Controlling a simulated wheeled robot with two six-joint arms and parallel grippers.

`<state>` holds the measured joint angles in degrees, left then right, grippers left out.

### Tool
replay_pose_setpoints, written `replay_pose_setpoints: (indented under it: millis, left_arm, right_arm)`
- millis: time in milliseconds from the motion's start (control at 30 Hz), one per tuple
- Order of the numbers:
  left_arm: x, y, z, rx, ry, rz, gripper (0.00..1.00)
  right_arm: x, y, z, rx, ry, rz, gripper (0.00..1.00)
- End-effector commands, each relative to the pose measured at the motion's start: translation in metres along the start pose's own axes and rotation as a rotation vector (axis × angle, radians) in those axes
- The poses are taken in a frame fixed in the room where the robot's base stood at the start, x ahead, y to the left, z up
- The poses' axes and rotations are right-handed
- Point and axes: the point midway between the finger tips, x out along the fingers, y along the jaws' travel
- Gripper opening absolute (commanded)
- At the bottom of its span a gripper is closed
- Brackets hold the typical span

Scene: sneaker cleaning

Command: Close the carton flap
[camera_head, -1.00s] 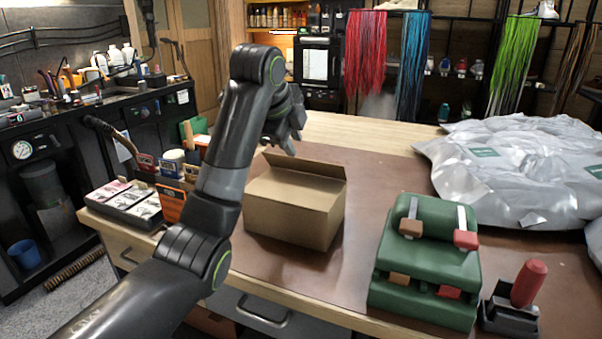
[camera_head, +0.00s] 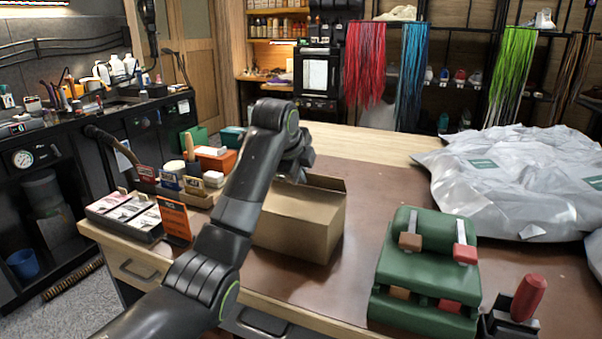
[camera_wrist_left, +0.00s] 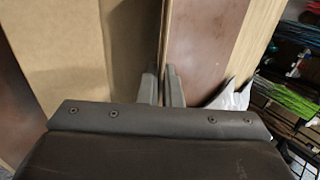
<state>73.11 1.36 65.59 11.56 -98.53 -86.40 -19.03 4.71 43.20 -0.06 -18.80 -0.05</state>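The brown cardboard carton (camera_head: 300,228) stands on the brown mat in the middle of the table. A raised back edge or flap (camera_head: 328,183) shows at its top; much of its top is hidden by my left arm. My left gripper (camera_head: 298,168) is down at the carton's far upper edge, its fingertips partly hidden. In the left wrist view, the two fingers (camera_wrist_left: 162,88) are close together with the thin cardboard flap (camera_wrist_left: 164,35), seen edge-on, between them. The carton's cardboard (camera_wrist_left: 60,60) fills the left of that view. My right gripper is not in view.
A green rack (camera_head: 425,265) with brown and red blocks stands right of the carton. A red-handled tool (camera_head: 528,298) is beside it. Grey plastic bags (camera_head: 520,175) lie at the back right. Card trays (camera_head: 125,212) and an orange sign (camera_head: 174,220) stand left.

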Motion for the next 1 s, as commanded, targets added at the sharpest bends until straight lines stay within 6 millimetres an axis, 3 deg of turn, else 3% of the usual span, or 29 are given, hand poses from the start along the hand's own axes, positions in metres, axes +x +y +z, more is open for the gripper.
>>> replay_pose_setpoints:
  millis: [433,700,1000]
  left_arm:
    - [0.004,0.007,0.0,0.0,0.0,-0.063,0.0]
    - [0.008,0.02,0.0,0.0,0.0,-0.256,0.0]
    - [0.005,0.023,0.0,0.0,0.0,-0.366,0.0]
  right_arm:
    - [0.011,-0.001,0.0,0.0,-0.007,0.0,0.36]
    - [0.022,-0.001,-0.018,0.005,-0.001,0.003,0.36]
    - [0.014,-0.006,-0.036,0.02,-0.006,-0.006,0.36]
